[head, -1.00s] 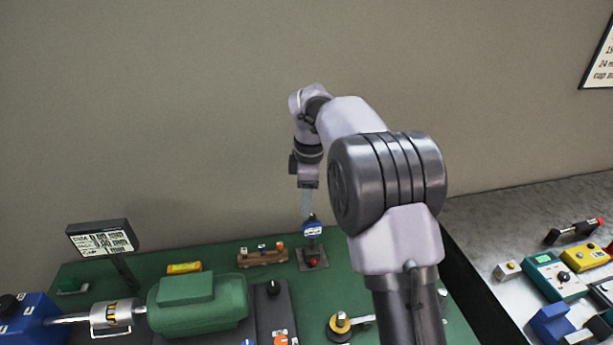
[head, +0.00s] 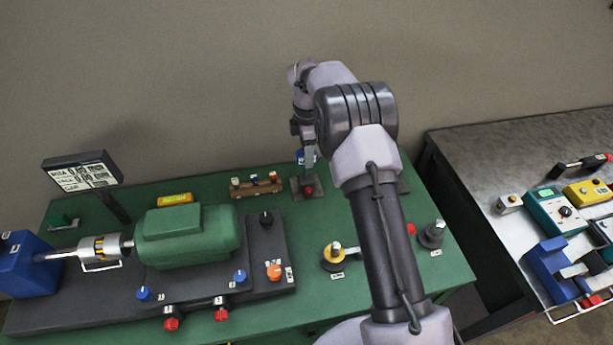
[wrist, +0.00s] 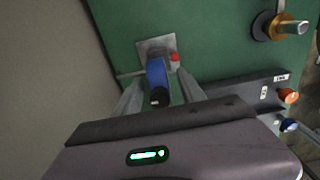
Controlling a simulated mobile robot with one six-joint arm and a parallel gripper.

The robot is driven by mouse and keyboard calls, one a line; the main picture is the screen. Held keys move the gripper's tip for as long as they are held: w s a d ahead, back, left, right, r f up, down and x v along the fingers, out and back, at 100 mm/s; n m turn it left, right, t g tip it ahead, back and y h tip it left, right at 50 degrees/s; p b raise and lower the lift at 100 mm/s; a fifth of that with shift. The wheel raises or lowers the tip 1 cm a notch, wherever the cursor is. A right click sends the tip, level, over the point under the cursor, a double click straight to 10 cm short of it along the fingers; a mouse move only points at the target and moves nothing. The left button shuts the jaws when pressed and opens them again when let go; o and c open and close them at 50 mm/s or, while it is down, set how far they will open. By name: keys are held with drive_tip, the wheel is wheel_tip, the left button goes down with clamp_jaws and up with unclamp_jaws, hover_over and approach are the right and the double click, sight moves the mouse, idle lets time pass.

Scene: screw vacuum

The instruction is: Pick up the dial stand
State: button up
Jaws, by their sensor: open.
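The blue-headed stand that I take for the dial stand (head: 298,156) is upright at the back edge of the green table. It has a grey square base and a red knob. In the wrist view its blue head (wrist: 157,76) lies between the two fingers of my gripper (wrist: 161,92). My gripper (head: 309,150) is open and points down over the stand in the head view. The fingers are on either side of the blue head; I cannot tell whether they touch it. My gripper hides part of the head in the head view.
A brown block with several small pegs (head: 257,185) sits just left of the stand. A green motor (head: 187,236) is farther left. A yellow-and-black knob post (head: 334,256) stands in front. The wall (head: 200,80) is close behind. A grey table (head: 480,150) is at the right.

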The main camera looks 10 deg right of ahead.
drive_tip(key=shift+f, duration=0.95)
drive_tip(key=shift+r, duration=0.15)
clamp_jaws()
drive_tip(key=shift+w+r, duration=0.1)
idle(0.3)
